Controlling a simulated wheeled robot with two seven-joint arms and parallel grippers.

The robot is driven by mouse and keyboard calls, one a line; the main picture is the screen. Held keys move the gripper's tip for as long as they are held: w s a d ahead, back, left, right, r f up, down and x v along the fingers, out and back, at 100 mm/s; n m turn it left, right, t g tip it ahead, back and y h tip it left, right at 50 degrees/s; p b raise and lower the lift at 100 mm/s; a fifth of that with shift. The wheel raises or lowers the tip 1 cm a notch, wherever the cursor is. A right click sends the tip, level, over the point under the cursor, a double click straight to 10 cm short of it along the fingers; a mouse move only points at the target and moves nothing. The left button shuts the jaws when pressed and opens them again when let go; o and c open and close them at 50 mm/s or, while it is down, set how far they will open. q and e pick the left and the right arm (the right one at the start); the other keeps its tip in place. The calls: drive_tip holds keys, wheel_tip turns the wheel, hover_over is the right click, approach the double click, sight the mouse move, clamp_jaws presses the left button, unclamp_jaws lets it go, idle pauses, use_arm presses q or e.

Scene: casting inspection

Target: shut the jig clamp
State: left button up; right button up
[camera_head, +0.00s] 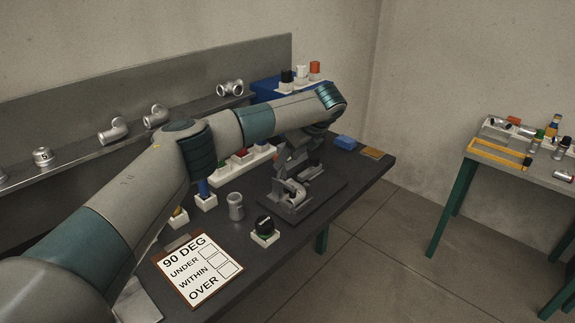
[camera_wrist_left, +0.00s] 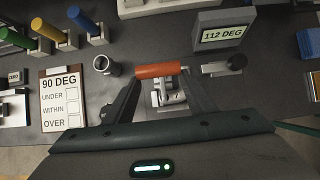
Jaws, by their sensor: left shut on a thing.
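The grey metal jig (camera_head: 292,192) stands on a dark base plate near the right part of the bench. In the left wrist view, the clamp's orange handle bar (camera_wrist_left: 158,70) lies crosswise between the fingertips of my left gripper (camera_wrist_left: 161,77), which is shut on it. A silvery part of the jig (camera_wrist_left: 168,97) shows just below the bar, between the fingers. In the head view my left gripper (camera_head: 297,150) reaches down over the jig, and the handle is mostly hidden. My right gripper is not in view.
A display reading 112 DEG (camera_wrist_left: 222,36) stands close right of the gripper. A second table (camera_head: 500,155) stands right.

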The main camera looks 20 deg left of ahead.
use_arm(q)
drive_tip(key=shift+s+d+f, duration=0.15)
drive_tip(key=shift+s+f, duration=0.05)
drive_tip(key=shift+f, duration=0.2)
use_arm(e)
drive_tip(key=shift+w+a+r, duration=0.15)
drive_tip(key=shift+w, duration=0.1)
use_arm(q)
drive_tip(key=o, duration=1.5)
drive_tip(key=shift+w+r, duration=0.1)
drive_tip(key=shift+r, duration=0.05)
drive_tip(key=shift+r, duration=0.15)
drive_tip(key=b+v, duration=0.3)
drive_tip(key=v, duration=1.4)
drive_tip(key=shift+b, duration=0.4)
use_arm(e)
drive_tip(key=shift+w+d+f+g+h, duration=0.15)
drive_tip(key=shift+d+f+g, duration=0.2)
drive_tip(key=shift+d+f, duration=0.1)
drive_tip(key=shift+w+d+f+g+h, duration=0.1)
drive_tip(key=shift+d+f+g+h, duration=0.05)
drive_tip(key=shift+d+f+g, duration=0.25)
use_arm(q)
drive_tip(key=shift+d, duration=0.25)
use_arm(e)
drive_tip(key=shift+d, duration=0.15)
